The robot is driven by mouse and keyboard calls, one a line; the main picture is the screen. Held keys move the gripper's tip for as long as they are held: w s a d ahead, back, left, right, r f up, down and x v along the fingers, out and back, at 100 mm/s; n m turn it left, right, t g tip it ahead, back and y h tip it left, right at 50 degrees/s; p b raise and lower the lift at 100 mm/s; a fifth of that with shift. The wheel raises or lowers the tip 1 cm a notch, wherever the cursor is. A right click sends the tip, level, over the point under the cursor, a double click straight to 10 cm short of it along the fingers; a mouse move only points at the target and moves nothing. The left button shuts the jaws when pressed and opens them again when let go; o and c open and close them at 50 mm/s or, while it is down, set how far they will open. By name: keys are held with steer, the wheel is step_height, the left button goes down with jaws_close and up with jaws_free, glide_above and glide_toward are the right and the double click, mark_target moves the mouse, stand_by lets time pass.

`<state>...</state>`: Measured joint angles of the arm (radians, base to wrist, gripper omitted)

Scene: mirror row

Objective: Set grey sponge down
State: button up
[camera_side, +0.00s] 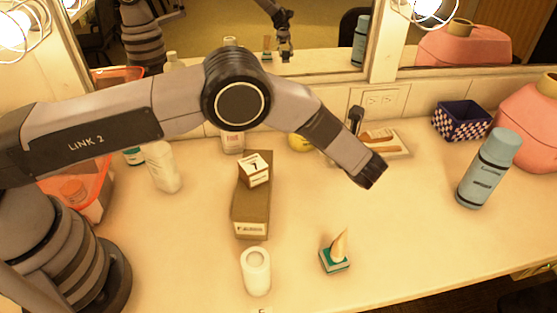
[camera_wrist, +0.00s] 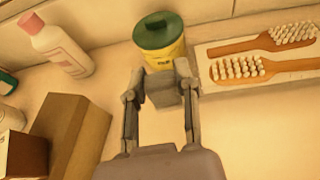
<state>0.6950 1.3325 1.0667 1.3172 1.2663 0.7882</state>
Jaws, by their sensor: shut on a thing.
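In the wrist view my gripper (camera_wrist: 160,90) is shut on the grey sponge (camera_wrist: 162,91), a small grey block held between the two fingertips. A yellow tin with a green lid (camera_wrist: 158,38) stands just beyond the sponge; I cannot tell whether they touch. Pale counter shows below the sponge, and its height above the counter is unclear. In the side view my wrist reaches toward the back of the counter, and the fingers and sponge are not clearly visible there.
A tray with brushes (camera_side: 385,143) lies right of the yellow tin (camera_side: 299,142). A brown box (camera_side: 251,208) carries a smaller box (camera_side: 255,170). A white cup (camera_side: 256,270), a wedge on a teal base (camera_side: 335,257) and a blue bottle (camera_side: 488,168) stand farther forward. The right-centre counter is clear.

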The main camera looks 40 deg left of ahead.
step_height(320, 180, up, 12)
steer(key=s+a+r, duration=0.1)
steer(key=s+a, duration=0.1)
steer(key=a, duration=1.1)
steer(key=s+a, duration=0.3)
steer(key=a, duration=1)
steer(key=s+a+f, duration=0.1)
steer(key=s+a, duration=0.6)
steer(key=s, duration=0.1)
steer(key=shift+m+t+h, duration=0.3)
steer(key=shift+m+h, duration=0.1)
steer(key=f, duration=1.6)
steer(key=shift+w+d+f, duration=0.1)
steer(key=shift+d+f, duration=0.05)
steer(key=shift+d, duration=0.05)
steer(key=shift+f, duration=2.4)
steer(key=shift+f, duration=0.1)
steer(key=o, duration=0.9)
steer(key=shift+o, duration=0.2)
